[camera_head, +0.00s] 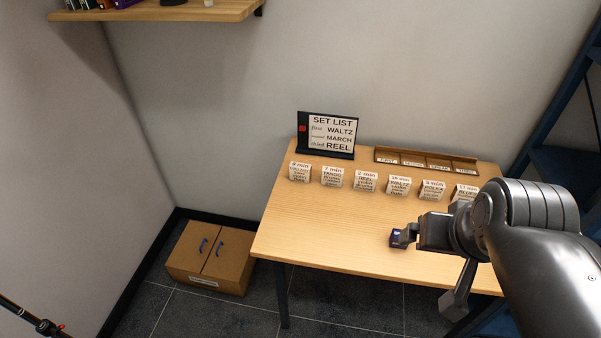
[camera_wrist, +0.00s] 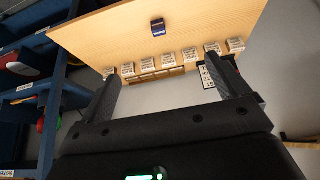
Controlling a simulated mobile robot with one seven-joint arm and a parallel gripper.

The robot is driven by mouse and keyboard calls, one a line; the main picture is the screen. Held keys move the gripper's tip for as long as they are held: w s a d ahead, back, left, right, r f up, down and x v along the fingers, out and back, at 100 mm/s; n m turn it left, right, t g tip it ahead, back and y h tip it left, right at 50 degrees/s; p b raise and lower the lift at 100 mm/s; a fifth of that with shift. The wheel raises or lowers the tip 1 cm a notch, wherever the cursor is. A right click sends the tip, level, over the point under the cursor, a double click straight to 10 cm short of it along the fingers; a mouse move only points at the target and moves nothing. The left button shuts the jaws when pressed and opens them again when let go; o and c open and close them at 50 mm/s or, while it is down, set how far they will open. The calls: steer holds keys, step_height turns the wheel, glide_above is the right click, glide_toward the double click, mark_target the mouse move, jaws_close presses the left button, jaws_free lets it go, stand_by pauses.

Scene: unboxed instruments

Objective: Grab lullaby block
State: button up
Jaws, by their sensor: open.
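I cannot read the word lullaby on any block. A row of small white labelled blocks stands along the back of the wooden table (camera_head: 330,222); ones I can partly read include the tango block (camera_head: 332,177), the reel block (camera_head: 365,181) and the waltz block (camera_head: 398,186). The leftmost block (camera_head: 299,172) has an unclear label. A separate dark blue block with a pale label stands alone in the wrist view (camera_wrist: 158,28). My gripper (camera_wrist: 163,80) is open and empty, its fingers wide apart. In the head view my arm hides the row's right end.
A black set list stand (camera_head: 327,135) and a wooden sectioned tray (camera_head: 425,162) are at the table's back. A cardboard box (camera_head: 210,258) with blue handles is on the floor to the left. A blue shelf rack (camera_wrist: 35,62) stands beside the table. The table's front left is clear.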

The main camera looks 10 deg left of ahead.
steer(key=shift+w, duration=0.1)
steer(key=w+a+r, duration=0.2)
steer(key=w+a, duration=0.2)
steer(key=w, duration=0.8)
steer(key=g, duration=0.1)
glide_above(300, 167)
steer(key=s+a, duration=0.1)
steer(key=s, duration=0.2)
step_height(300, 167, down, 24)
steer(key=shift+m, duration=0.3)
steer(key=x, duration=0.5)
steer(key=shift+w+f, duration=0.2)
steer(key=shift+s+d+x, duration=0.1)
steer(key=shift+d+x, duration=0.05)
steer(key=shift+x, duration=0.75)
steer(key=shift+s+d+x, duration=0.1)
steer(key=shift+d+x, duration=0.05)
steer(key=shift+x, duration=0.75)
steer(key=shift+s+d+x, duration=0.1)
steer(key=shift+d+x, duration=0.05)
steer(key=shift+x, duration=0.75)
steer(key=c, duration=1.1)
